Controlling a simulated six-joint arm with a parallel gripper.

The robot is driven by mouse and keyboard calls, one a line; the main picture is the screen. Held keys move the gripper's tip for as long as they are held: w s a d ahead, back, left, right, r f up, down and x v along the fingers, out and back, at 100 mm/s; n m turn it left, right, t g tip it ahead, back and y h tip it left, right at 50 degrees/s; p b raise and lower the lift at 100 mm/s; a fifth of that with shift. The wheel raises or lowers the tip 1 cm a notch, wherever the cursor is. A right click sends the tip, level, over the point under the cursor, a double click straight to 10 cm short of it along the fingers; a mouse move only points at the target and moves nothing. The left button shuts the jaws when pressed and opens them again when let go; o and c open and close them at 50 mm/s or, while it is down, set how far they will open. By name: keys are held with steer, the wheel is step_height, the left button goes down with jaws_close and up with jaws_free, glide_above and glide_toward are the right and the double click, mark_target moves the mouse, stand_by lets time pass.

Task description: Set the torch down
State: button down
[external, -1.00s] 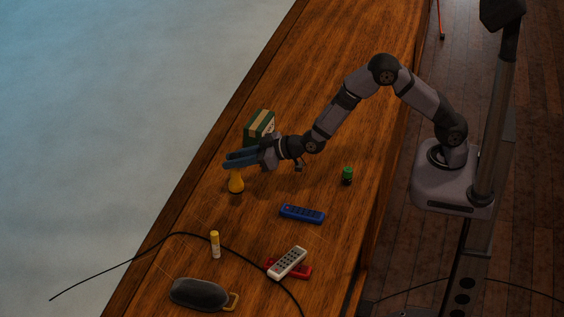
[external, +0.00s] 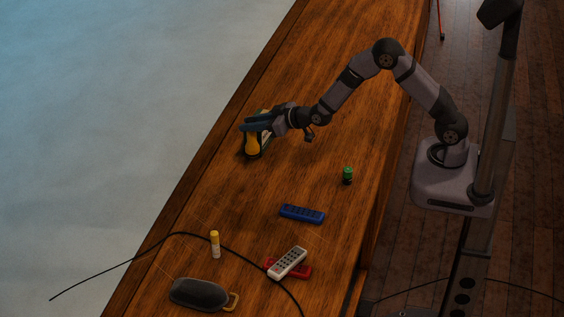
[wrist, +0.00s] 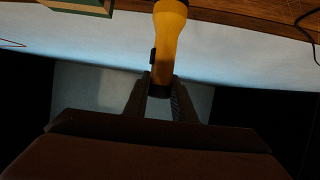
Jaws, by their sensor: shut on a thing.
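The yellow torch (external: 253,146) hangs upright from my gripper (external: 255,124) near the far left edge of the wooden desk, in the external view. In the wrist view, the fingers of my gripper (wrist: 160,96) are shut on the dark narrow end of the torch (wrist: 167,42), and its wider yellow end points away from me. I cannot tell whether its lower end touches the desk.
The green box (wrist: 80,5) is close beside the torch, largely hidden in the external view. A green small can (external: 347,176), blue remote (external: 302,214), white remote (external: 288,262), red remote (external: 303,271), glue stick (external: 214,245) and dark speaker (external: 197,294) lie nearer. The desk's upper stretch is clear.

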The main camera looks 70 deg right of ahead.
mark_target(252, 142)
steer(key=shift+s+a+f+n+y, duration=0.2)
steer(key=shift+s+a+n+y, duration=0.15)
steer(key=shift+a, duration=0.1)
steer(key=shift+a+r, duration=0.1)
steer(key=shift+a, duration=0.1)
steer(key=shift+w+f+p, duration=0.1)
steer(key=shift+f+p, duration=0.7)
steer(key=shift+f, duration=2.25)
steer(key=shift+f+p, duration=0.65)
steer(key=shift+f, duration=1.4)
steer(key=shift+f, duration=0.1)
steer(key=c, duration=1.5)
jaws_free()
